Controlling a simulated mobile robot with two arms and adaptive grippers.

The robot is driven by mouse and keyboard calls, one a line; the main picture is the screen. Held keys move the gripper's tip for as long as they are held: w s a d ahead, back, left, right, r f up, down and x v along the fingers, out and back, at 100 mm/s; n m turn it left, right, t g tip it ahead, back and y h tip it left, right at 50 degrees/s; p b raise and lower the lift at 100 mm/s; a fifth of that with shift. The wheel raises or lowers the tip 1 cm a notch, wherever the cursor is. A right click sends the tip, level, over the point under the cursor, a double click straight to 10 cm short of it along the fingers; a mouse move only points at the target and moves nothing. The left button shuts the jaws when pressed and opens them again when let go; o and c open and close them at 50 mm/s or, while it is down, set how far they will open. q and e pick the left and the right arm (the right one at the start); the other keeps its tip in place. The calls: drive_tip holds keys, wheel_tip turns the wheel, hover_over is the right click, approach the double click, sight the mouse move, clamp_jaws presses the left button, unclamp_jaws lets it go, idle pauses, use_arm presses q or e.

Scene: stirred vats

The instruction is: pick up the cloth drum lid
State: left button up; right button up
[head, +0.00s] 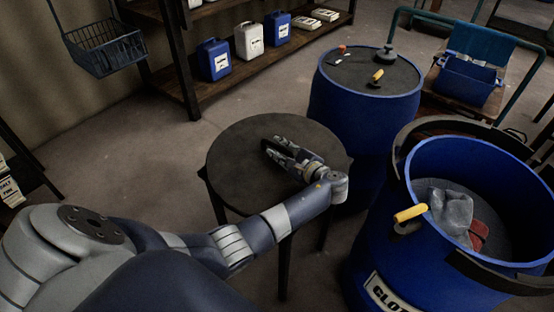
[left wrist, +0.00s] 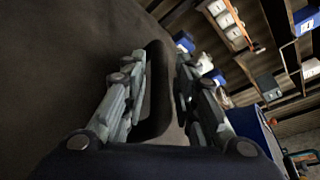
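The cloth drum lid appears as a dark round disc (head: 235,165) on the small round stand in the middle of the head view; lid and stand top are hard to tell apart. My left gripper (head: 274,150) reaches over it from the right side, its fingers low at the disc. In the left wrist view a dark upright bar (left wrist: 158,90), seemingly the lid's handle, stands between the two fingers, close to the left one, with a narrow gap at the right one. The open cloth drum (head: 372,255) stands at the right. My right gripper is out of view.
Grey and red cloths (head: 452,215) lie inside the open drum; a yellow-handled lever (head: 410,213) sits at its rim. A closed blue drum (head: 345,115) with small items on top stands behind the stand. Shelves hold jugs (head: 215,60).

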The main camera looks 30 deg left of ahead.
use_arm(q)
drive_tip(key=shift+w+a+f, duration=0.1)
drive_tip(key=shift+a, duration=0.15)
clamp_jaws()
drive_tip(key=shift+r, duration=0.25)
